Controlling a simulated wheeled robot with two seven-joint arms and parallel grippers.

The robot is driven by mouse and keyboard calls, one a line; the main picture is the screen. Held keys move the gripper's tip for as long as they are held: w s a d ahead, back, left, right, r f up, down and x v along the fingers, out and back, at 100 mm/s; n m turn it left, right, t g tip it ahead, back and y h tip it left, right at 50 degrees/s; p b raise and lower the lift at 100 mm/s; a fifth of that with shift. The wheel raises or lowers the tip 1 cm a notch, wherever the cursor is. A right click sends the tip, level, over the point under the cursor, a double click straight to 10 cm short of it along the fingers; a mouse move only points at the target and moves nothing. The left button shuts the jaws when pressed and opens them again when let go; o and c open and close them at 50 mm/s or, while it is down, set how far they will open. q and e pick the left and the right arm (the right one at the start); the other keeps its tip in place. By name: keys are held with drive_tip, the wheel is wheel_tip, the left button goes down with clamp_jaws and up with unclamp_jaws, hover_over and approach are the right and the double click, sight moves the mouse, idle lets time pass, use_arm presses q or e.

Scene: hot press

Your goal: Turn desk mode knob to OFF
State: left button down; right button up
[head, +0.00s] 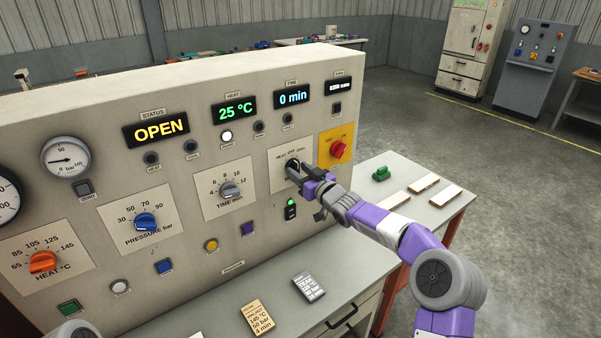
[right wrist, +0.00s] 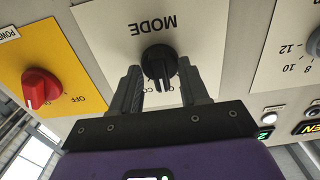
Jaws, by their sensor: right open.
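The black mode knob (right wrist: 160,62) sits on a pale plate marked MODE (right wrist: 110,30), which appears upside down in the right wrist view. The knob's white-marked end points down in that picture, toward small lettering that is partly covered. In the head view the knob (head: 292,165) is partly hidden by my right gripper (head: 300,174). My right gripper is open, with one finger on each side of the knob in the right wrist view (right wrist: 162,88). I cannot tell whether the fingers touch it. My left gripper is not in view.
A red switch (head: 338,150) on a yellow plate is close beside the mode plate. The time knob (head: 229,189) is on the other side. A small green-lit switch (head: 291,210) is just below.

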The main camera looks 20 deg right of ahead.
drive_tip(key=v, duration=0.7)
drive_tip(key=shift+s+b, duration=0.25)
drive_tip(key=shift+b, duration=0.05)
drive_tip(key=shift+d, duration=0.1)
